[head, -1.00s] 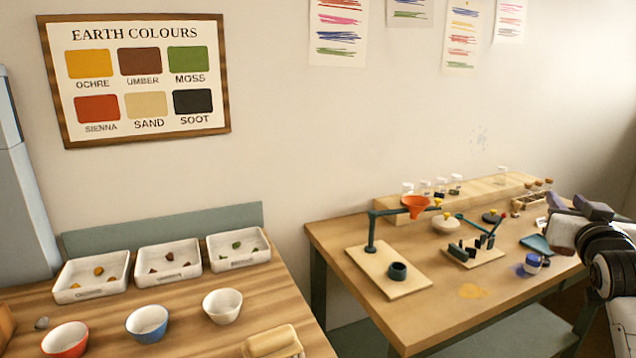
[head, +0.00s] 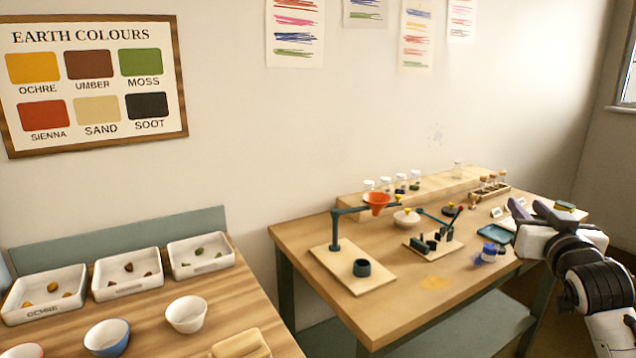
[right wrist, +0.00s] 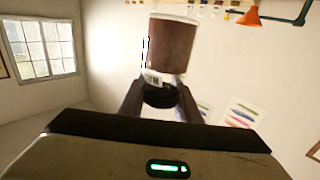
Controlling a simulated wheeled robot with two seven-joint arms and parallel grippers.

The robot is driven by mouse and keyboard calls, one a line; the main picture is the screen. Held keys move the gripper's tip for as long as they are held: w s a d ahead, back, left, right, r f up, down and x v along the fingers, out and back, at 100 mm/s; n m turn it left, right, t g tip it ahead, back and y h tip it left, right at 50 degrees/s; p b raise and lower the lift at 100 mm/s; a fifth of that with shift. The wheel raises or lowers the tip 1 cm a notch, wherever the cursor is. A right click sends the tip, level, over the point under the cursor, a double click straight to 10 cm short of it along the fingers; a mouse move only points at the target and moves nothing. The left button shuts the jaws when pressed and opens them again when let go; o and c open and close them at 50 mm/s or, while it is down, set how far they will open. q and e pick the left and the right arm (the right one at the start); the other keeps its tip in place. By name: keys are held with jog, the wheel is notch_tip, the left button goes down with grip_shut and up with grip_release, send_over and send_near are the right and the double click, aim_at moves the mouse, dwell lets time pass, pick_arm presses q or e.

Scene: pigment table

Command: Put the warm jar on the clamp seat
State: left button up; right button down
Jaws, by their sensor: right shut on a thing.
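My right gripper (head: 531,208) is at the right of the far table in the head view, beyond the blue jar and tray. In the right wrist view, which looks upside down, its fingers (right wrist: 160,98) are shut on a dark, round lid-like piece. A brown cylinder (right wrist: 172,45) with a pale rim lines up with this piece and looks like the jar's body. The head view does not show the held jar clearly. A small board with dark blocks and a lever, which looks like the clamp seat (head: 433,243), is on the table left of the gripper. My left gripper is out of view.
A funnel stand (head: 335,230) with an orange funnel (head: 377,198) is left of the clamp board. A blue jar (head: 488,254) and a teal tray (head: 494,232) lie between the clamp board and my right gripper. The table's front is mostly clear.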

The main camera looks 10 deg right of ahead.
jog(key=s+a+f+n+y, duration=0.3)
jog(key=s+a+f+y, duration=0.15)
jog(key=a+f, duration=0.4)
jog(key=s+a+f+n+y, duration=0.2)
jog(key=s+a+f+y, duration=0.2)
jog(key=s+a+f, duration=0.4)
jog(key=s+a+f+n+g+y, duration=0.1)
jog(key=s+a+f+n+y, duration=0.15)
jog(key=s+a, duration=0.45)
jog(key=s+a+f+n+y, duration=0.1)
jog(key=s+a+n+y, duration=0.1)
jog(key=s+a+y, duration=0.4)
jog(key=shift+w+d+r+m+t+h, duration=0.35)
jog(key=shift+m+h, duration=0.55)
jog(key=shift+h, duration=0.9)
jog(key=shift+w+d+r+m+t+h, duration=0.1)
jog(key=shift+d+r+m+t+h, duration=0.2)
jog(key=shift+r+m+h, duration=1)
jog(key=shift+w+d+f+m+t+h, duration=0.3)
jog(key=shift+m+h, duration=0.25)
jog(key=shift+h, duration=1.75)
